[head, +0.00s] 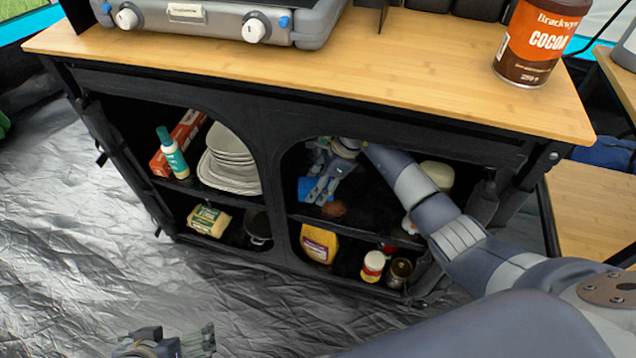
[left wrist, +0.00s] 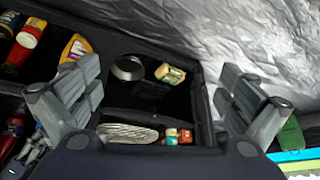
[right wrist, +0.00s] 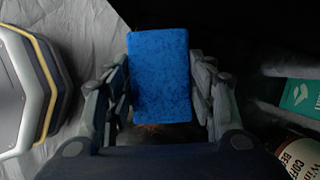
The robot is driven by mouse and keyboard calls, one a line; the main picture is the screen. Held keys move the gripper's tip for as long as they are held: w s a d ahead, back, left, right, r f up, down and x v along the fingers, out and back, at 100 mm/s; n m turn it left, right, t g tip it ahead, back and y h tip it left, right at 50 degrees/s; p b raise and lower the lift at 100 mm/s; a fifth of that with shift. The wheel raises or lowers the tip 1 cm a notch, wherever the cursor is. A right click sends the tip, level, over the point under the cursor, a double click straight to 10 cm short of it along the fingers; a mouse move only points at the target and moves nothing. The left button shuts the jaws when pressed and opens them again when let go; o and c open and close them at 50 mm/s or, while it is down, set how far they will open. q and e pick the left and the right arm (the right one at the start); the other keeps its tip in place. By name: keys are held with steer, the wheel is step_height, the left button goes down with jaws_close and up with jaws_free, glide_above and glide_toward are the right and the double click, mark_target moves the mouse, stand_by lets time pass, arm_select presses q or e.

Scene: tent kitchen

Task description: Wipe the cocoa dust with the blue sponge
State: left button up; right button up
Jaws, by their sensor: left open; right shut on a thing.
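The cocoa dust (head: 334,209) is a small brown patch on the upper right shelf of the black cupboard. My right gripper (head: 320,188) reaches into that compartment and is shut on the blue sponge (head: 306,187), just left of the patch. In the right wrist view the sponge (right wrist: 160,75) stands between the fingers, with a brownish trace (right wrist: 150,128) below it. I cannot tell whether the sponge touches the shelf. My left gripper (head: 203,341) is open and empty, low in front of the cupboard; its spread fingers also show in the left wrist view (left wrist: 160,90).
The cupboard's dividers and shelf edge (head: 357,228) frame my right arm. Plates (head: 230,157) and a green bottle (head: 172,152) stand in the left compartment. A yellow bag (head: 319,244) and jars (head: 373,266) are below. A cocoa tin (head: 540,40) and stove (head: 220,20) are on top.

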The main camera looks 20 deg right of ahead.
step_height(320, 180, down, 3)
steer(key=shift+s+r+b, duration=0.1)
steer(key=shift+r+b, duration=0.05)
steer(key=shift+b, duration=0.75)
arm_select(q)
steer(key=w+d+r+t+h, duration=0.1)
steer(key=w+d+r+t, duration=0.2)
steer(key=w, duration=0.6)
steer(key=shift+r+t, duration=1.05)
steer(key=shift+t, duration=0.05)
steer(key=shift+w+d+r+h, duration=0.1)
steer(key=shift+w+r+h, duration=0.1)
steer(key=shift+r+h, duration=0.1)
arm_select(e)
steer(key=shift+f, duration=0.2)
arm_select(q)
steer(key=shift+t, duration=0.3)
steer(key=shift+w+d+r, duration=0.2)
arm_select(e)
steer(key=shift+f, duration=0.1)
arm_select(q)
steer(key=shift+r, duration=0.1)
steer(key=shift+w+d+r+t+b, duration=0.15)
steer(key=shift+w+r+t+b, duration=0.25)
steer(key=shift+w+r+t, duration=0.1)
arm_select(e)
steer(key=shift+f, duration=0.2)
